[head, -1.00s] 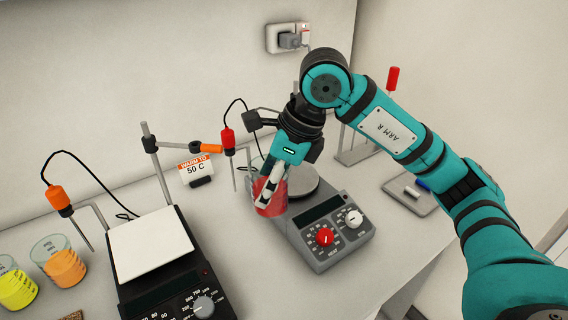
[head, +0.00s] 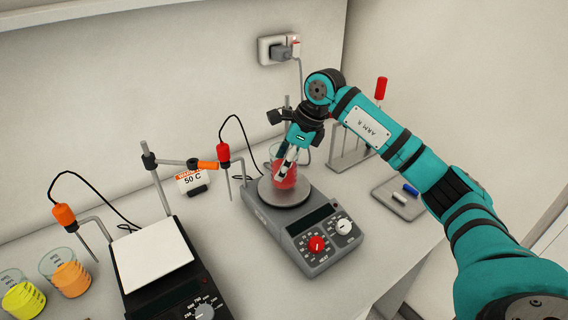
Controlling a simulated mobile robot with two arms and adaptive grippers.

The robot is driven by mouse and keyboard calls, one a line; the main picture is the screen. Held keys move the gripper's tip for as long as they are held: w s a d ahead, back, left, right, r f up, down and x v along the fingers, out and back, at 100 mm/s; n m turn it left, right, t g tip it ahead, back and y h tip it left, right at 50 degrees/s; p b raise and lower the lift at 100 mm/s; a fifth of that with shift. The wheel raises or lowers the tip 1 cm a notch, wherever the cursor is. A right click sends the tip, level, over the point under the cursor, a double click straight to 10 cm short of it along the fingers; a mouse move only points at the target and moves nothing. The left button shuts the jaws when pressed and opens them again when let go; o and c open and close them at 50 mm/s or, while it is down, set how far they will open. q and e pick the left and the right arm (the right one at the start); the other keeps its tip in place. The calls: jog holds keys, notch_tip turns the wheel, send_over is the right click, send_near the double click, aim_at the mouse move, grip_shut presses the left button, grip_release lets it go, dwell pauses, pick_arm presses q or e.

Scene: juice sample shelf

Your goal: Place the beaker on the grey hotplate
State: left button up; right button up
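A glass beaker with red liquid (head: 285,177) stands upright over the round plate of the grey hotplate (head: 322,246). It looks to be on the plate, but I cannot tell for sure whether it touches. My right gripper (head: 287,160) reaches down from above with its fingers at the beaker's upper part and covers some of it. The fingers look closed around the beaker wall. The hotplate has a red knob and a white knob at its front. My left gripper is not in view.
A black hotplate with a white square top (head: 152,256) stands to the left. A red-capped probe (head: 225,157) hangs just left of the grey hotplate. Beakers of yellow (head: 22,298) and orange liquid (head: 70,278) stand far left. A rack (head: 352,148) and a tray (head: 397,199) are at the right.

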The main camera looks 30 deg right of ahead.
jog(key=shift+f, duration=0.6)
jog(key=shift+f, duration=0.1)
jog(key=shift+f, duration=0.15)
jog(key=o, duration=1.5)
jog(key=shift+r, duration=0.3)
jog(key=b+v, duration=0.1)
jog(key=v, duration=1)
jog(key=shift+s+d+r+b, duration=0.15)
jog(key=shift+r+b, duration=0.2)
